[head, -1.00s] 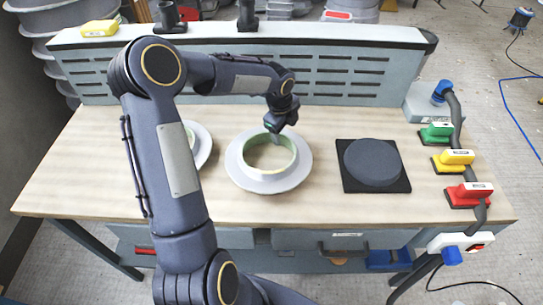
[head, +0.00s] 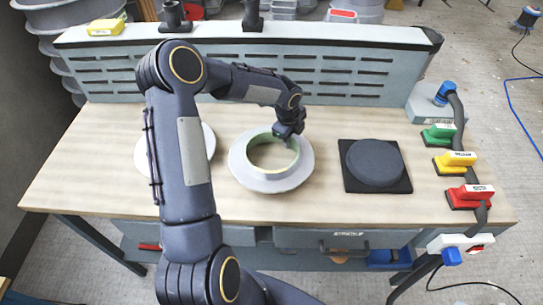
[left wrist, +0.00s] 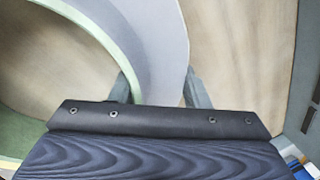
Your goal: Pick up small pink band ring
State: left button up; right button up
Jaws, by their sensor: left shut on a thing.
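A pale grey-white flanged ring (head: 240,172) with a green inner wall lies on the workbench. No pink shows on it. My left gripper (head: 287,142) is at the ring's far right side, pointing down onto the raised wall. In the left wrist view the ring's curved wall (left wrist: 165,60) runs between the two fingers (left wrist: 158,88), one on each side, and the gripper is shut on it. The fingertips are partly hidden by the gripper's body. I cannot tell whether the ring is lifted off the bench. My right gripper is not in view.
A white disc (head: 142,152) lies at left, partly behind my arm. A dark round block on a black square plate (head: 402,186) is at right. A slotted panel (head: 345,80) bounds the back.

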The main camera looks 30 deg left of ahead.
pick_arm(q)
jog(key=shift+c, duration=0.7)
jog(key=shift+r, duration=0.1)
jog(key=shift+r, duration=0.2)
jog(key=v, duration=0.3)
jog(key=shift+w+r+b, duration=0.15)
jog(key=shift+b, duration=0.2)
jog(key=s+r+b, duration=0.2)
jog(key=s+r, duration=0.7)
jog(key=s, duration=0.4)
jog(key=shift+s+b, duration=0.3)
jog(key=shift+s, duration=0.1)
